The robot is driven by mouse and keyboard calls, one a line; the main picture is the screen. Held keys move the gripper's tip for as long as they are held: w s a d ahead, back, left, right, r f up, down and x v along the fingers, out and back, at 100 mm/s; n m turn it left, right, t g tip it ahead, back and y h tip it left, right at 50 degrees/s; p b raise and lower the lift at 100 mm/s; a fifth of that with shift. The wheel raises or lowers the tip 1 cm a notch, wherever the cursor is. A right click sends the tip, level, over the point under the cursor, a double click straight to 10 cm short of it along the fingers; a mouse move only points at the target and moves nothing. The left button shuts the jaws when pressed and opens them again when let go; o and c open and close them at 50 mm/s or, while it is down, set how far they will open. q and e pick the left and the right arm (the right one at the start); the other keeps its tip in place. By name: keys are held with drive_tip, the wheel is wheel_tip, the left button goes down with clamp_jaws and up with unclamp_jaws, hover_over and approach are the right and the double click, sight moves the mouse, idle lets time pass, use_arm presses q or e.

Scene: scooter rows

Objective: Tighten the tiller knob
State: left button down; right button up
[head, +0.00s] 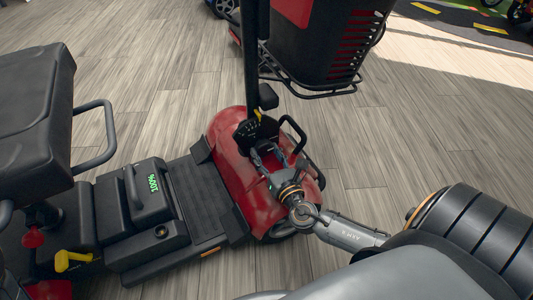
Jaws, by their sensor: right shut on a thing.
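The red scooter (232,168) stands in the middle of the head view, with its black tiller column (252,60) rising from the front cowl. My right gripper (262,150) reaches in from the lower right to the foot of the tiller. Its fingers are shut on the tiller knob, which is mostly hidden by the fingers. A dark round part with small markings (246,130) and a small yellow piece sit at the tiller base just beyond the fingertips. My left gripper is not in view.
A black loop handle (294,131) stands close to the right of my gripper. The seat (35,115) and battery pack (147,190) with a green display are at left. Wood floor is clear at right.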

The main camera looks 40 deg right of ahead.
drive_tip(key=shift+m+b, duration=0.3)
drive_tip(key=shift+m, duration=0.5)
drive_tip(key=o, duration=1.2)
drive_tip(key=shift+c, duration=0.2)
drive_tip(key=shift+s, duration=0.1)
drive_tip(key=s, duration=0.4)
drive_tip(key=s+a, duration=0.1)
drive_tip(key=s, duration=0.2)
drive_tip(key=s+a, duration=0.1)
drive_tip(key=s, duration=0.3)
drive_tip(key=shift+s, duration=0.35)
